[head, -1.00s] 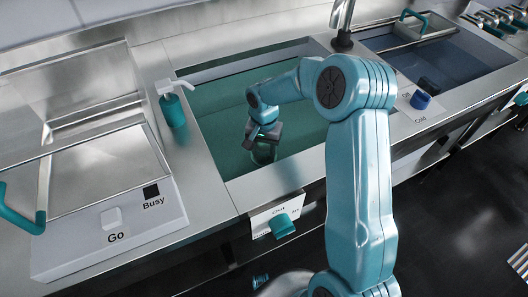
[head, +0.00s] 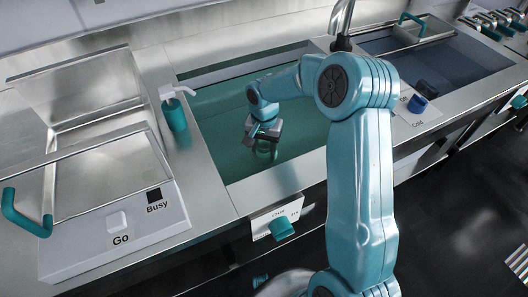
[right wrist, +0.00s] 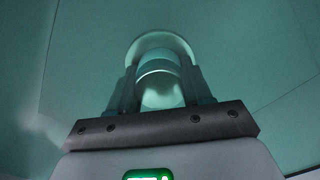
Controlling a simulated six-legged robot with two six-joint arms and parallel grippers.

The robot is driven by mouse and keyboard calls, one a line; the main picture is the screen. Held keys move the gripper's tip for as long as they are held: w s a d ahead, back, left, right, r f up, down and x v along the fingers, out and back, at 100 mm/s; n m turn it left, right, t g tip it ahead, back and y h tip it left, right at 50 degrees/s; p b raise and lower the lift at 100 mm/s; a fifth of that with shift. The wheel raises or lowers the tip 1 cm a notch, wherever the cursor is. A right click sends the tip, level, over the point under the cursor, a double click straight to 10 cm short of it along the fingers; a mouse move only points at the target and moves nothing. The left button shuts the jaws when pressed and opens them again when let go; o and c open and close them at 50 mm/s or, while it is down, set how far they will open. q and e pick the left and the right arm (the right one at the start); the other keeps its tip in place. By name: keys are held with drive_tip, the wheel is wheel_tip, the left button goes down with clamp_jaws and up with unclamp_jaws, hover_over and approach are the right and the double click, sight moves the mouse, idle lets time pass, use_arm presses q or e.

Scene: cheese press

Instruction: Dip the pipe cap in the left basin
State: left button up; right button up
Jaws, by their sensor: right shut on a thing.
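The left basin (head: 215,120) is a steel sink with greenish liquid or a green interior. My right arm reaches over its front edge, and my right gripper (head: 266,142) is down inside it. In the right wrist view the gripper (right wrist: 160,92) is shut on the pipe cap (right wrist: 160,82), a pale rounded piece between the two fingers. In the head view the cap (head: 266,152) shows only as a small green shape under the gripper. I cannot tell how deep it sits in the liquid. My left gripper is not in view.
A teal soap dispenser (head: 175,112) stands left of the basin. A machine with Go and Busy labels (head: 115,225) is at far left.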

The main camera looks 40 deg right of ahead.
sight(264, 143)
drive_tip(key=shift+r+p, duration=2.9)
drive_tip(key=shift+r, duration=1.8)
wheel_tip(264, 143, up, 18)
drive_tip(key=p, duration=1.3)
